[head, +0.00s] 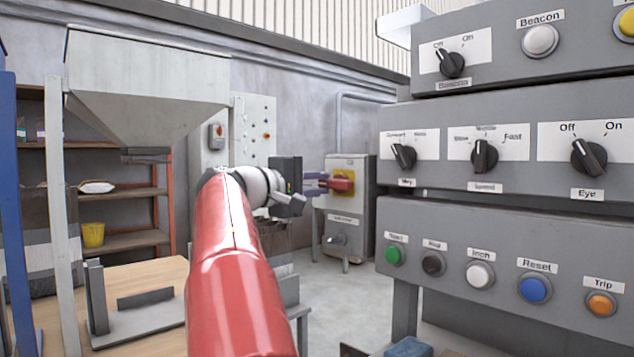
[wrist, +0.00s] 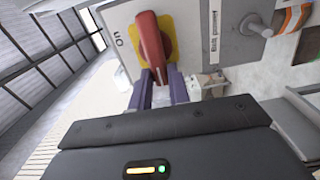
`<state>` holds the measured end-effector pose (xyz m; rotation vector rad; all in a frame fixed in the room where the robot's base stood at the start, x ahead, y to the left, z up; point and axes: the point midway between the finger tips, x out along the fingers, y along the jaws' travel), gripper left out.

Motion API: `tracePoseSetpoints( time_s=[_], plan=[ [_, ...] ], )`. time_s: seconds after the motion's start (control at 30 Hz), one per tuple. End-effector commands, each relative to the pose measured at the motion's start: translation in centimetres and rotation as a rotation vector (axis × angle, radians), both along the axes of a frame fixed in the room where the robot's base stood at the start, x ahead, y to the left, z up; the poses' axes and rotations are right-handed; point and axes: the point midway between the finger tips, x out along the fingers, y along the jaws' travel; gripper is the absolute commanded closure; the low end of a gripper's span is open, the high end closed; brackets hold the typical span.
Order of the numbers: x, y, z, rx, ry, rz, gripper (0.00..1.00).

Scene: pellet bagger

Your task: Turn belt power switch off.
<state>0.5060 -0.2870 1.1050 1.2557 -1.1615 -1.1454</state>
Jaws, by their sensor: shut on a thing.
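The belt power switch (head: 341,184) is a red handle on a yellow plate, on the front of a grey box (head: 359,208) in the middle of the head view. In the wrist view the red handle (wrist: 150,46) shows large, with "On" lettered on the box to its left and a "Belt power" label at its right. My gripper (head: 325,183) reaches the handle from the left in the head view. Its two purple fingers (wrist: 161,84) are shut on the lower end of the handle in the wrist view. The fingertips hide part of that end.
A grey control panel (head: 480,205) with knobs and buttons fills the right side. A hopper (head: 145,85) and a wooden table (head: 150,285) stand at the left. The floor before the box is clear.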

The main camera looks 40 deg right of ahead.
Motion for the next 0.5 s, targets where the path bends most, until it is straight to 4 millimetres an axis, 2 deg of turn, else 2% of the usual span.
tracePoseSetpoints(
  time_s=[0.5],
  plan=[
    [0.14,0.08,-0.12,-0.003,0.032,0.004,1.00]
  ],
)
